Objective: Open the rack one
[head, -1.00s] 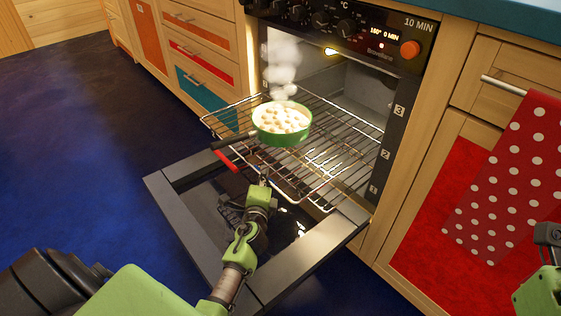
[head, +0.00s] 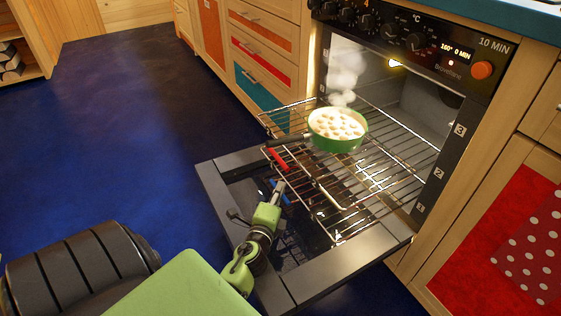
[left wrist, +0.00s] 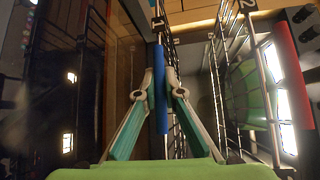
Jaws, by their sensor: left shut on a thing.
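Rack one (head: 325,228) is the lower wire rack, partly out over the open oven door. In the left wrist view a tag "1" sits beside its blue handle (left wrist: 161,85). My left gripper (head: 281,187) is shut on this handle; its two fingers press it from both sides in the left wrist view (left wrist: 161,88). In the head view my fingers hide most of the handle. The right gripper is out of view.
Above, the upper rack (head: 385,165) with a red handle (head: 278,158) is pulled out and carries a steaming green pan (head: 338,142). The pan's dark handle points left. The oven door (head: 345,268) lies open below. The blue floor at left is clear.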

